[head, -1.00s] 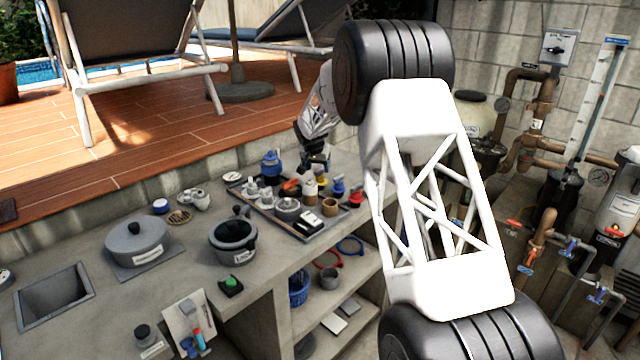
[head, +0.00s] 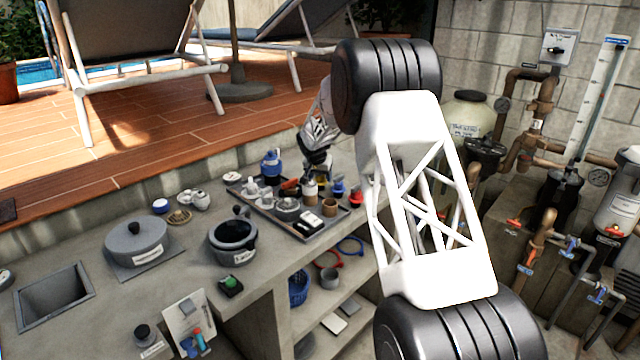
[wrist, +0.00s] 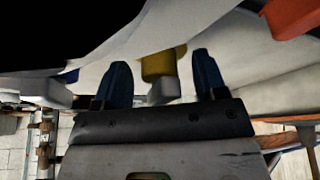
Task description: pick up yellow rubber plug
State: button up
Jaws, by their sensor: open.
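The yellow rubber plug (head: 322,182) shows as a small patch of yellow among the items on the grey tray, mostly hidden by my gripper and nearby items. In the wrist view a yellow piece (wrist: 158,66), apparently the plug, appears between my two blue fingertips, with a pale grey-white part next to it. My gripper (wrist: 162,78) is open, with a finger on each side of the yellow piece. In the head view my gripper (head: 316,172) is just above the tray's back part. I cannot tell whether the fingers touch anything.
The tray (head: 293,234) on the concrete counter is crowded with a blue bottle (head: 271,166), red and blue items and a brown cup (head: 330,207). A lidded pot (head: 136,242) and a dark-rimmed pot (head: 233,240) stand to the left. In the wrist view an orange-red thing (wrist: 290,15) is close by.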

dwell(0.5)
jog(key=c, duration=1)
jog(key=shift+r, duration=5.05)
jog(key=s+d, duration=0.1)
jog(key=s, duration=0.4)
jog(key=s+d, duration=0.1)
jog(key=s, duration=0.5)
jog(key=s+d, duration=0.1)
jog(key=s, duration=0.5)
